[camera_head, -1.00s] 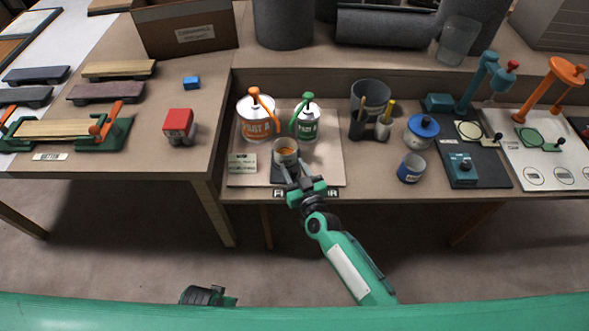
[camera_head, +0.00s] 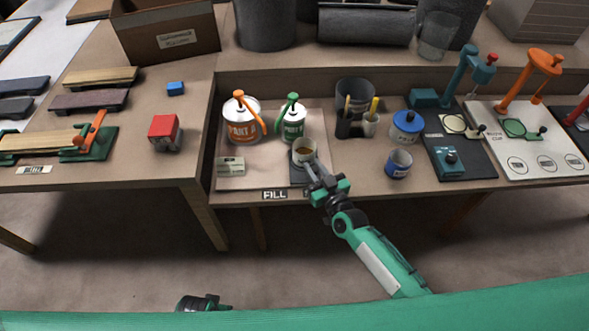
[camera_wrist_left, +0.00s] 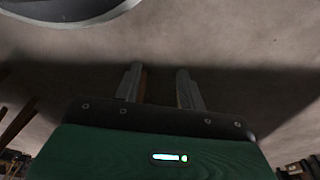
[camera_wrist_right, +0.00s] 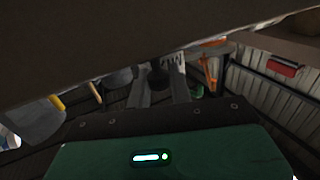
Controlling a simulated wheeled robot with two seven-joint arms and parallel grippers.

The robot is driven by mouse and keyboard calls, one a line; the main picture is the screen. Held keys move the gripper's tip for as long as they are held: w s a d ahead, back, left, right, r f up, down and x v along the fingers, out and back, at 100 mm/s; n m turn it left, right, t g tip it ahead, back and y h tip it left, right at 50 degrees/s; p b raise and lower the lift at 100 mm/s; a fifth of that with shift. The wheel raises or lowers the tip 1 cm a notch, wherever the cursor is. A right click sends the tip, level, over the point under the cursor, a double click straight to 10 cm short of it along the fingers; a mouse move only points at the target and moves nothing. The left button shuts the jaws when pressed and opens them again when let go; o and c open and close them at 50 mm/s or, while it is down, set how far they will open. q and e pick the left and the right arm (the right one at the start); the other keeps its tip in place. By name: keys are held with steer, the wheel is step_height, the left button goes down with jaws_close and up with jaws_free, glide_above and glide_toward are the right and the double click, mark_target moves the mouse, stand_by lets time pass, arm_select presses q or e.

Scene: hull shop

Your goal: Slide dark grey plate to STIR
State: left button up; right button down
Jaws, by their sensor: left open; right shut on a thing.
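The dark grey plate (camera_head: 297,174) lies at the front right of the light mat (camera_head: 262,178). A cup with brownish contents (camera_head: 303,153) stands on it. My right gripper (camera_head: 314,174) is shut at the plate's front edge, reaching in from the front. In the right wrist view a dark knob (camera_wrist_right: 157,78) sits between its fingers. A FILL label (camera_head: 275,194) is on the bench front edge. A second label right of it is mostly hidden by my gripper, so I cannot read STIR. My left gripper (camera_wrist_left: 160,85) is open and empty above the floor.
Behind the plate stand an orange-handled paint can (camera_head: 242,122) and a green-handled can (camera_head: 291,122). To the right are a dark bin (camera_head: 355,95), a blue-lidded pot (camera_head: 406,127) and a blue cup (camera_head: 398,163). Bare bench lies between the mat and the blue cup.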

steer(key=d, duration=0.2)
steer(key=shift+d, duration=0.55)
arm_select(q)
steer(key=shift+w+r, duration=0.45)
steer(key=shift+r, duration=0.25)
arm_select(e)
steer(key=c, duration=1.3)
jaws_free()
steer(key=shift+d, duration=0.15)
arm_select(q)
steer(key=shift+s+d+f, duration=0.1)
steer(key=shift+s+d, duration=0.05)
arm_select(e)
steer(key=shift+s, duration=0.1)
